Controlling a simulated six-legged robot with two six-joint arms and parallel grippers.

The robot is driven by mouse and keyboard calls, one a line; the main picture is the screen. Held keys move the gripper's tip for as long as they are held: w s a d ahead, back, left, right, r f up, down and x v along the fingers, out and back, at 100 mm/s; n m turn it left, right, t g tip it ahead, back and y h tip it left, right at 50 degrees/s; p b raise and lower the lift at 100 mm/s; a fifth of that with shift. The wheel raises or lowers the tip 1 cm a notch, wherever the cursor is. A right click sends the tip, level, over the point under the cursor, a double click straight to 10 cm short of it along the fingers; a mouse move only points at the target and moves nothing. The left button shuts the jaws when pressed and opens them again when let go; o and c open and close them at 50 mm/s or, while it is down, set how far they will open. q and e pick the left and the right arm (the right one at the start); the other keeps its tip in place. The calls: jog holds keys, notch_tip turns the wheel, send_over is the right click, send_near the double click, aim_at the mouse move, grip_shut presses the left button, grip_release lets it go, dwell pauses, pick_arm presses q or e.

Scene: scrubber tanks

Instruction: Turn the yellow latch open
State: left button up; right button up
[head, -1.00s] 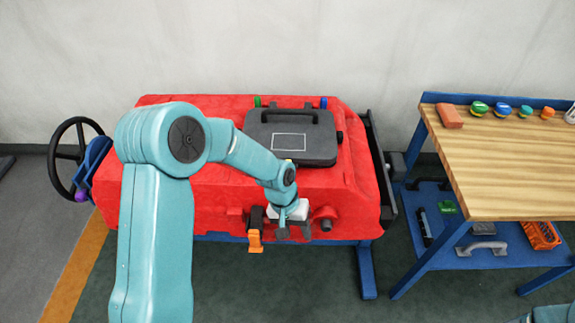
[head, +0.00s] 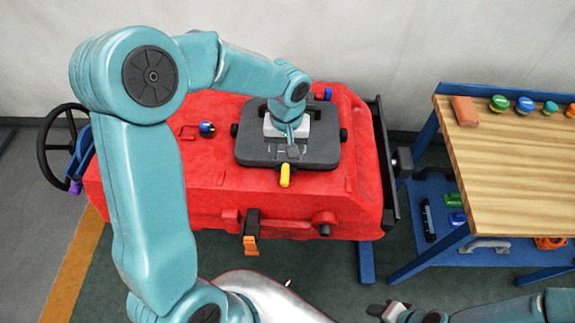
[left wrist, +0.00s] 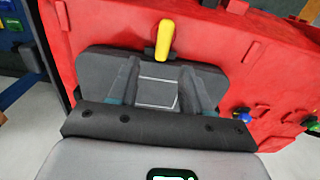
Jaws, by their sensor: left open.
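The yellow latch (head: 285,175) sits at the front edge of the dark grey lid (head: 325,150) on the red tank (head: 220,200). It also shows in the left wrist view (left wrist: 165,38), at the lid's edge away from the gripper. My left gripper (head: 290,149) is above the lid, just behind the latch and apart from it. Its two fingers (left wrist: 157,88) are spread with nothing between them, over the pale rectangle marked on the lid. My right gripper (head: 388,311) shows only partly at the bottom edge of the head view; its jaw state is unclear.
A black wheel (head: 50,150) stands left of the tank. An orange-tipped lever (head: 250,244) hangs at its front. A blue knob (head: 207,129) is on top, left of the lid. A wooden workbench (head: 510,165) with several small items stands to the right.

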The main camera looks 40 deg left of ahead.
aim_at(284, 172)
pick_arm(q)
jog(key=f, duration=0.1)
jog(key=s+f, duration=0.1)
jog(key=f, duration=0.3)
jog(key=shift+s+d+f, duration=0.1)
jog(key=shift+s+f, duration=0.05)
jog(key=shift+s, duration=0.15)
jog(key=f, duration=0.2)
jog(key=w+f, duration=0.1)
jog(key=shift+a+p, duration=0.25)
jog(key=shift+p, duration=0.05)
jog(key=shift+s+a, duration=0.1)
jog(key=shift+s, duration=0.1)
jog(key=shift+s+r, duration=0.15)
jog(key=shift+d, duration=0.4)
jog(key=shift+w, duration=0.2)
jog(key=c, duration=0.3)
jog(key=shift+w+a, duration=0.1)
jog(key=shift+a, duration=0.05)
jog(key=c, duration=0.5)
jog(key=shift+a, duration=0.15)
grip_shut()
